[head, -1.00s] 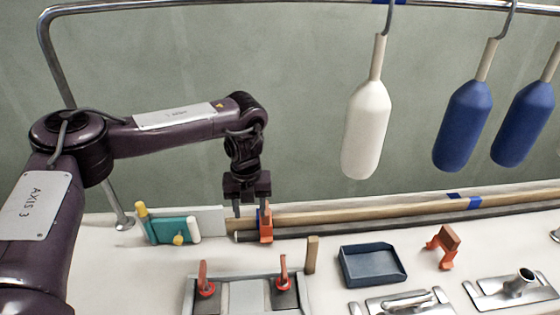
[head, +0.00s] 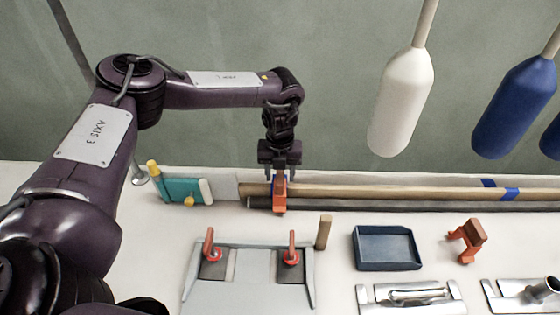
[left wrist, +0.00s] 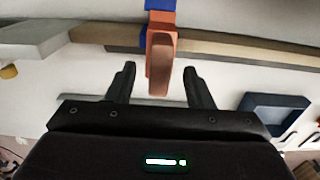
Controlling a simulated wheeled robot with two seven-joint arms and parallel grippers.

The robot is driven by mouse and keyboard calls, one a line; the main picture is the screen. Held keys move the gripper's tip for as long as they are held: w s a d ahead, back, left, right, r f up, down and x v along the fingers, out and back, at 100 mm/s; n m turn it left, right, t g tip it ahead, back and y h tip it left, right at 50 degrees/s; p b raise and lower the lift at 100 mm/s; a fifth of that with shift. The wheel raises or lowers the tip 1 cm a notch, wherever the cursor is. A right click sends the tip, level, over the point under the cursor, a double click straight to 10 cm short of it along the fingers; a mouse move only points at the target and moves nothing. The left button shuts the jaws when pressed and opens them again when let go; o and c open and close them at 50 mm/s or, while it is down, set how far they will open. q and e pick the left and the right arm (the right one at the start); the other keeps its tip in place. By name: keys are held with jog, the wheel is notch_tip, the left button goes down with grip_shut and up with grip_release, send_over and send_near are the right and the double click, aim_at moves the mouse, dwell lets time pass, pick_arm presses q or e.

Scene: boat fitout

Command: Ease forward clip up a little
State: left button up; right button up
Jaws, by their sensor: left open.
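The orange clip (head: 280,203) sits on the wooden pole (head: 380,192) near its left end, beside a blue band. It also shows in the left wrist view (left wrist: 160,65), with its lever pointing toward my gripper. My left gripper (head: 280,172) points down just above the clip and is open. In the left wrist view its two fingers (left wrist: 159,70) stand one on each side of the clip's lever, with a gap on both sides. A second orange-brown clip (head: 467,242) rests loose on the white surface at right. My right gripper is out of view.
A blue tray (head: 386,264), a small wooden block (head: 323,232) and a grey fixture with red handles (head: 247,268) stand in front of the pole. A teal piece (head: 182,190) lies left. A white fender (head: 401,105) and blue fenders hang at right.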

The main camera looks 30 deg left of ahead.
pick_arm(q)
jog(key=shift+f, duration=0.45)
jog(key=shift+c, duration=0.2)
grip_shut()
jog(key=shift+w+r+p, duration=0.15)
jog(key=shift+r+p, duration=0.25)
dwell(0.3)
jog(key=shift+r+p, duration=0.3)
jog(key=shift+r, duration=0.05)
grip_release()
jog(key=shift+f, duration=0.1)
